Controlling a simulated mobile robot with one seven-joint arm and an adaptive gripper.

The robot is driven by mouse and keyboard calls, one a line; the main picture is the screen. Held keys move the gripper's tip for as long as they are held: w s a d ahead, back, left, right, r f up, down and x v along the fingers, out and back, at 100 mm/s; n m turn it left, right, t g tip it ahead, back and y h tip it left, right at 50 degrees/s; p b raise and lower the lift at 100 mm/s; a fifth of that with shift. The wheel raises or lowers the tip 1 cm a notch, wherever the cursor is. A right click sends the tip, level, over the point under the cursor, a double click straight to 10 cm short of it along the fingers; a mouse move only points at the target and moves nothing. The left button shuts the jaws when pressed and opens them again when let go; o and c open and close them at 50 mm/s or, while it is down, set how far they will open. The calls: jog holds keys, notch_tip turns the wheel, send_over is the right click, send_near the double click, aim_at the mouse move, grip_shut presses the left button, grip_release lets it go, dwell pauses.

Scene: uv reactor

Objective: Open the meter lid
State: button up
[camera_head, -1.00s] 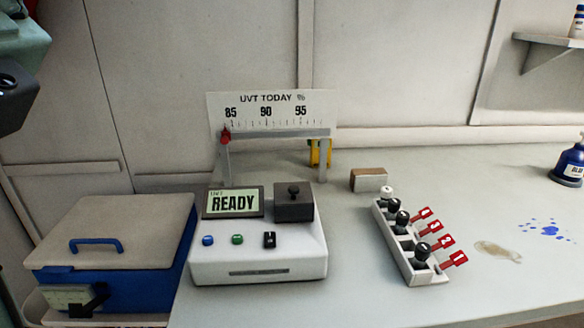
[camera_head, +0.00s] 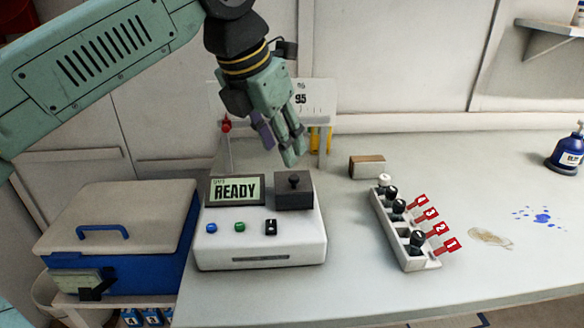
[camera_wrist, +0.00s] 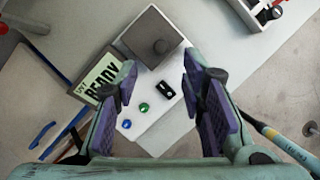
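The meter (camera_head: 260,255) is a white box on the bench with a screen (camera_head: 235,189) reading "READY". My gripper (camera_head: 290,155) hangs just above and behind the lid, apart from the knob. In the wrist view my gripper (camera_wrist: 160,80) has its purple-padded fingers wide apart with nothing between them.
A blue cooler (camera_head: 120,235) stands left of the meter. A white rack (camera_head: 405,235) with dark-capped vials and red tags is to the right. The UVT scale board (camera_head: 315,95) stands behind my gripper. The bench between meter and rack is clear.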

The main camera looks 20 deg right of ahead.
aim_at(294, 177)
jog(key=p+x, duration=0.1)
jog(key=x, duration=0.7)
jog(key=shift+d, duration=0.1)
grip_shut()
dwell(0.6)
